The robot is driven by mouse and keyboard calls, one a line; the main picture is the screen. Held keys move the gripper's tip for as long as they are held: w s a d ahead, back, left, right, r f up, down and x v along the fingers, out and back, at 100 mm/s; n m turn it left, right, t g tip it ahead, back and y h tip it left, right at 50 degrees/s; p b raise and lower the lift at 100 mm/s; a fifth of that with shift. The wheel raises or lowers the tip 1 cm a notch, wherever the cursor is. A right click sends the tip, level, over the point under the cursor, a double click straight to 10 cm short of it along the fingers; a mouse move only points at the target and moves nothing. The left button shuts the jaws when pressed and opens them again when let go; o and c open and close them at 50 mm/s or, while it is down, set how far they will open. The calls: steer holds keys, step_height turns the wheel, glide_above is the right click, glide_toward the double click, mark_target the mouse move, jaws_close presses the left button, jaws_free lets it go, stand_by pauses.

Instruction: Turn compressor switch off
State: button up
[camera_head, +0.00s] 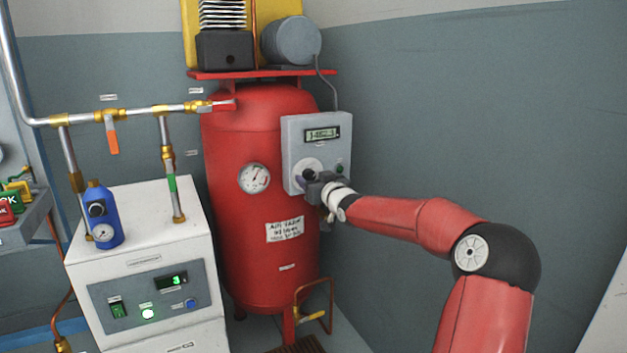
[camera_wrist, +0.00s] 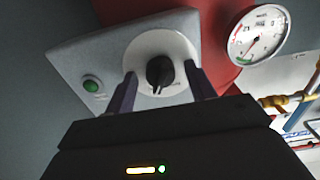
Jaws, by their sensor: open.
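The compressor (camera_head: 262,140) is a red upright tank with a grey control box (camera_head: 322,150) on its right side. The box has a digital display (camera_head: 322,133) and a round white dial plate (camera_head: 304,165). The black switch knob (camera_wrist: 160,72) sits at the middle of the white plate (camera_wrist: 146,45) in the wrist view. My gripper (camera_head: 313,178) is at the lower part of the box, in front of the plate. In the wrist view my gripper (camera_wrist: 163,90) is open, one finger on each side of the knob. Whether the fingers touch it cannot be told.
A green button (camera_wrist: 91,85) is beside the plate on the box. A pressure gauge (camera_head: 254,178) is on the tank. A white dryer cabinet (camera_head: 140,240) with a blue filter (camera_head: 103,215) stands left, under pipes with an orange-handled valve (camera_head: 113,140). The wall on the right is bare.

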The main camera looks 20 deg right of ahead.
steer(key=c, duration=1)
steer(key=shift+o, duration=0.2)
steer(key=shift+n, duration=0.4)
steer(key=n+b, duration=0.5)
steer(key=n, duration=0.6)
steer(key=shift+r, duration=0.1)
steer(key=o, duration=1)
steer(key=shift+c, duration=0.2)
